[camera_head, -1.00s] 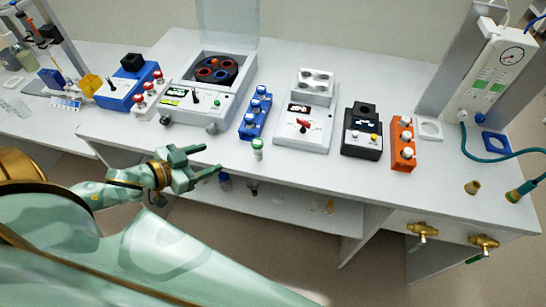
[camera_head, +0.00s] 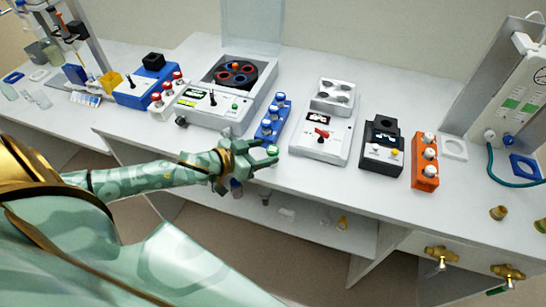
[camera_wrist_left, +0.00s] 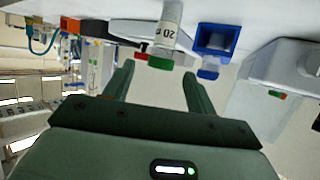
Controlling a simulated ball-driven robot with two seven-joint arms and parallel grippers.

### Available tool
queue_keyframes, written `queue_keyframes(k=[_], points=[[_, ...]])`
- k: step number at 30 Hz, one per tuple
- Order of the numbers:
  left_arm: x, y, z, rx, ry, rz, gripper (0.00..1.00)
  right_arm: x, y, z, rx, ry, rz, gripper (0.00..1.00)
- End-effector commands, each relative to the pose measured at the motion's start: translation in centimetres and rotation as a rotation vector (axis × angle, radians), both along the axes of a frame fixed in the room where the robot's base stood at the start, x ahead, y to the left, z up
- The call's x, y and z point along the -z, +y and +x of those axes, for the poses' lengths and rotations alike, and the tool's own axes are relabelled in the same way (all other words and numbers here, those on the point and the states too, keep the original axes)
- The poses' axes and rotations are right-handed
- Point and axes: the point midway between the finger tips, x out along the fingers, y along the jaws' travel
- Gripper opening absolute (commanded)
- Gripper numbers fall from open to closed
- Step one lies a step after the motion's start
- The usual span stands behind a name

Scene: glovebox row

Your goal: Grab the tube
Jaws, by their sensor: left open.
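The tube (camera_wrist_left: 170,22) has a green cap and a pale label reading "20". It stands on the bench near the front edge, and appears upside down in the left wrist view. In the head view only its green cap (camera_head: 272,150) shows clearly; my gripper hides most of the rest. My left gripper (camera_head: 267,155) is open at the tube. In the left wrist view, the cap lies between the two spread fingertips of the left gripper (camera_wrist_left: 157,70), with gaps on both sides. My right gripper is not in view.
A blue rack with white-topped knobs (camera_head: 270,122) stands just behind the tube. The bench's front edge runs close by, with a lower shelf (camera_head: 300,222) beneath.

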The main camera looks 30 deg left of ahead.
Motion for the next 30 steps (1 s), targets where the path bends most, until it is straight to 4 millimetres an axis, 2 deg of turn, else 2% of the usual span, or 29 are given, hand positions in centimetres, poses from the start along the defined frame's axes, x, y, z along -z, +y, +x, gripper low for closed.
queue_keyframes(k=[6, 16, 21, 30], points=[[1.3, -1.1, 2.9, -0.001, -0.002, 0.000, 0.57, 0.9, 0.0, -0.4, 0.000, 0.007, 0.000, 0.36], [1.6, -1.4, 3.5, 0.000, 0.001, 0.000, 0.57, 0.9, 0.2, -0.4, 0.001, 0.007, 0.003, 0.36], [1.6, -1.4, 3.5, 0.000, 0.001, 0.000, 0.09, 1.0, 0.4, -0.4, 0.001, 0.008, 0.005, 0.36], [1.5, -1.4, 3.5, 0.000, 0.001, 0.000, 0.09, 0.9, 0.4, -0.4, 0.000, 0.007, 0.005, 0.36]])
